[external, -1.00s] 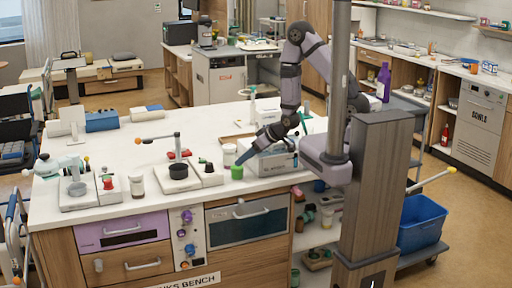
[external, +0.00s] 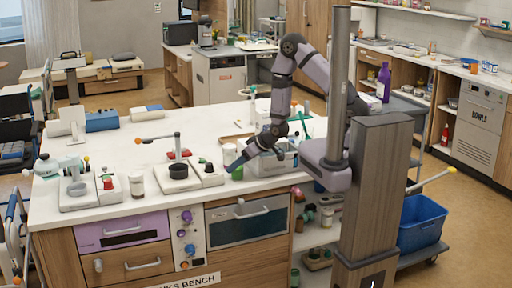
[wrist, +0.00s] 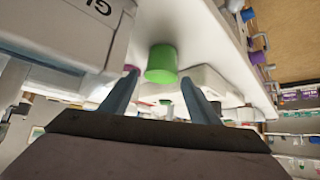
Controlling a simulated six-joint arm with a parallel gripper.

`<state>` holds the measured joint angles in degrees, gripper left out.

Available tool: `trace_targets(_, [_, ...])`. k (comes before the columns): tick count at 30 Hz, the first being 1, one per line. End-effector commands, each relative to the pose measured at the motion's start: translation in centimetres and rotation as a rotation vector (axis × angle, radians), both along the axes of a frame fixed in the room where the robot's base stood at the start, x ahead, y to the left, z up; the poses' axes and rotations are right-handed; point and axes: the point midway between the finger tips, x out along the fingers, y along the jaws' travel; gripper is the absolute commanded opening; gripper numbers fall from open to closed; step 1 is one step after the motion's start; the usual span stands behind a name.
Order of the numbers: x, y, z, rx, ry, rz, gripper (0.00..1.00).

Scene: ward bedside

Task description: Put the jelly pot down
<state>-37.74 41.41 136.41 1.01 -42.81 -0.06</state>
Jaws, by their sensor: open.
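The jelly pot, which I take to be the small green pot (external: 237,173), stands on the white counter (external: 140,205) near its front edge. In the wrist view the green pot (wrist: 161,64) shows between and beyond my two blue fingers. My gripper (external: 231,168) is open and low beside the pot, its fingers partly covering it in the external view. The gripper also shows in the wrist view (wrist: 160,92), with nothing held. Whether a finger touches the pot, I cannot tell.
A white cup (external: 229,152) stands just behind the pot. A grey-white box-like device (external: 284,160) is close on the right.

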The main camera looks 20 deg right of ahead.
Motion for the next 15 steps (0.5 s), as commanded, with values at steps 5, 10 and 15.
trace_targets(5, [0.52, 0.38, -0.70, -0.001, 0.001, 0.000, 0.56])
trace_targets(10, [0.64, 0.47, -0.83, 0.001, -0.001, 0.000, 0.56])
trace_targets(15, [0.62, 0.46, -0.83, 0.001, -0.001, 0.000, 0.46])
